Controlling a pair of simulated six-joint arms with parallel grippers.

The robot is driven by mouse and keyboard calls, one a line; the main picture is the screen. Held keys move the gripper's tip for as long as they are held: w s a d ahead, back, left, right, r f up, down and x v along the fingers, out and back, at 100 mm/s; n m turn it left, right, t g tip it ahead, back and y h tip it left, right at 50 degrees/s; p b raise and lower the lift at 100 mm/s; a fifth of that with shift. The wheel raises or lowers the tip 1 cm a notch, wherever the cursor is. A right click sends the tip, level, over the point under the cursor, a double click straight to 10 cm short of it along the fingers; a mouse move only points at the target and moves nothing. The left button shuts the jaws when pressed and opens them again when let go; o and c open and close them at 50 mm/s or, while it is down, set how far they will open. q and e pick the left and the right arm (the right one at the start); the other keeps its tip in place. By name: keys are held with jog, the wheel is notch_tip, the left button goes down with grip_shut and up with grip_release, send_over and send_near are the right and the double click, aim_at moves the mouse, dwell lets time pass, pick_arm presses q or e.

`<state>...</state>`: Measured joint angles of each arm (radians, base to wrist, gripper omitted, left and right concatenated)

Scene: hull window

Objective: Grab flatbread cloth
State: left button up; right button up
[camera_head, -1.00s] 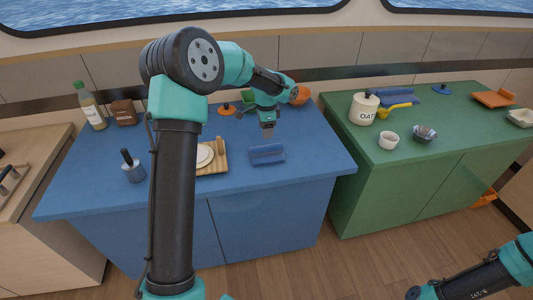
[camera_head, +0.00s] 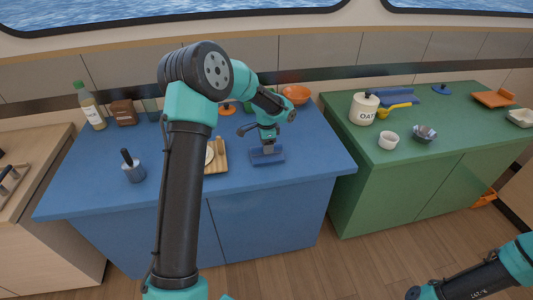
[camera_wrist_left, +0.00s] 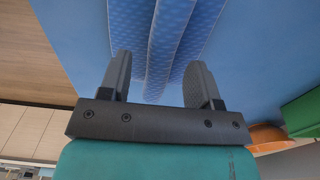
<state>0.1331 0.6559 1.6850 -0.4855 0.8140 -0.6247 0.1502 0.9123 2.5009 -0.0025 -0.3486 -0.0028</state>
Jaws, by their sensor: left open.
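The folded blue flatbread cloth (camera_head: 266,159) lies on the blue counter, right of the wooden board. In the left wrist view the cloth (camera_wrist_left: 168,40) shows as long patterned folds running between and beyond the two fingers. My left gripper (camera_head: 268,147) is directly over the cloth, pointing down. Its fingers (camera_wrist_left: 157,80) are apart, one on each side of the middle fold. I cannot tell whether they touch it.
A wooden board (camera_head: 218,167) with flatbread (camera_head: 209,154) is just left of the cloth, partly behind my arm. An orange bowl (camera_head: 296,95) stands behind. A bottle (camera_head: 91,107) and a dark pot (camera_head: 133,172) are further left. The counter's right part is clear.

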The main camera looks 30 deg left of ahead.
pick_arm(q)
notch_tip(320, 180, down, 2)
dwell(0.5)
jog(key=c, duration=1)
jog(key=shift+r, duration=0.4)
notch_tip(320, 180, up, 3)
jog(key=shift+f, duration=0.15)
jog(key=s+d+r, duration=0.1)
jog(key=s+d, duration=0.7)
jog(key=s, duration=0.5)
jog(key=shift+s+d+r, duration=0.2)
jog(key=shift+s+r, duration=0.05)
jog(key=shift+s, duration=0.1)
